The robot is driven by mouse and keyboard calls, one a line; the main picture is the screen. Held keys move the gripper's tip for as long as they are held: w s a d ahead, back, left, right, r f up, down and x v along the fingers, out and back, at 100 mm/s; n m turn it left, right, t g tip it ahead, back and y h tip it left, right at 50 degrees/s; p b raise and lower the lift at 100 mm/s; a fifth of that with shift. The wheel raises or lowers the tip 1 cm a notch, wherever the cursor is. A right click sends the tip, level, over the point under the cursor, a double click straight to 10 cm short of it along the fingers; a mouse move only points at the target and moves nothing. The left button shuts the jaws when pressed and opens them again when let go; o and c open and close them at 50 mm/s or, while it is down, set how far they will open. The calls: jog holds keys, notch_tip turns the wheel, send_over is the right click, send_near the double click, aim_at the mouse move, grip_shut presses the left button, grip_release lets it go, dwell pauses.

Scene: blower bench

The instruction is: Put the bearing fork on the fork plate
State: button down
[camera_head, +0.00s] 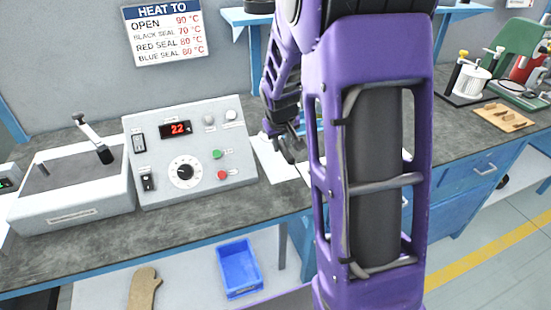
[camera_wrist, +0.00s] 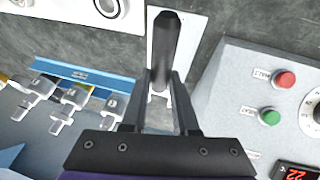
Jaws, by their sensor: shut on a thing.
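My gripper (camera_wrist: 163,76) is shut on a dark, long-handled thing (camera_wrist: 168,42), which I take to be the bearing fork. In the wrist view its dark handle stands out past the fingertips, and its lower end is partly hidden between the fingers. A pale flat plate (camera_wrist: 194,42), probably the fork plate, lies on the grey bench behind it; I cannot tell whether the fork touches it. In the head view my gripper (camera_head: 290,147) is low over the bench, right of the control box, largely hidden by my arm. A pale plate (camera_head: 272,160) shows beneath it.
The grey control box (camera_head: 190,155) with a red display stands close left of my gripper in the head view. A blue rack (camera_wrist: 88,76) with several pale hooked pieces shows in the wrist view. A blue bin (camera_head: 238,268) sits below.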

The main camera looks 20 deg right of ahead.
jog(key=shift+f+b, duration=0.45)
jog(key=shift+f, duration=2.6)
jog(key=shift+f, duration=0.2)
jog(key=c, duration=0.7)
grip_release()
jog(key=shift+a+r, duration=0.1)
jog(key=shift+r, duration=0.45)
jog(key=p+v, duration=0.1)
jog(key=v, duration=1)
jog(key=shift+s+p, duration=0.2)
jog(key=shift+p, duration=0.2)
